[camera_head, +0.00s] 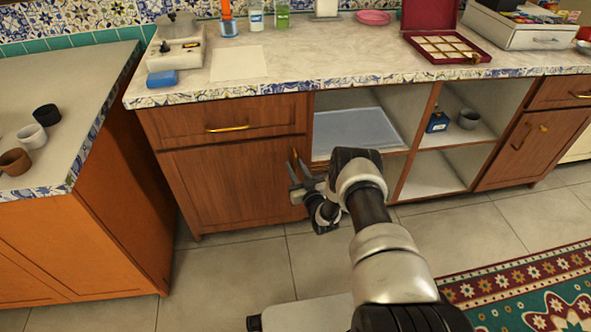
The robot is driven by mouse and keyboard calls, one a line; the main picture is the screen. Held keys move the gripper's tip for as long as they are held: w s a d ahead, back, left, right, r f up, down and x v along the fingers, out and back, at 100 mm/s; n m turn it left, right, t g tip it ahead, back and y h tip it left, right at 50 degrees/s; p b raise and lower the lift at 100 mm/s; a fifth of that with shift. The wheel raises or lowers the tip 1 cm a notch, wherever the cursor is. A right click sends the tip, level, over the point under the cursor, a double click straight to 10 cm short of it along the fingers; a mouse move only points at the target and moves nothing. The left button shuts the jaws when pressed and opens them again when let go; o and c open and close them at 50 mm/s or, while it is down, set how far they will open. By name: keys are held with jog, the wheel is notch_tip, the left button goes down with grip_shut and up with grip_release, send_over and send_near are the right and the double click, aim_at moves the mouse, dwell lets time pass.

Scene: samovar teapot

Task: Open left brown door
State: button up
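The left brown door (222,190) is shut, under a drawer in the cabinet along the back wall. Its small gold handle (296,156) shows near its top right corner, partly hidden. My gripper (298,170) is at the right edge of this door, by the handle. Its two fingers look spread apart, with the handle just beyond or between them; I cannot tell whether they touch it. My arm and wrist hide the area right of the door's lower edge.
The drawer (228,122) above has a gold bar handle and is shut. Open shelves (436,172) lie to the right, with a light tray (352,130). An orange-brown counter unit (90,215) stands close on the left. Tiled floor (235,265) before the door is clear; a rug (530,290) lies right.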

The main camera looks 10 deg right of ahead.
jog(key=shift+w, duration=0.15)
grip_shut()
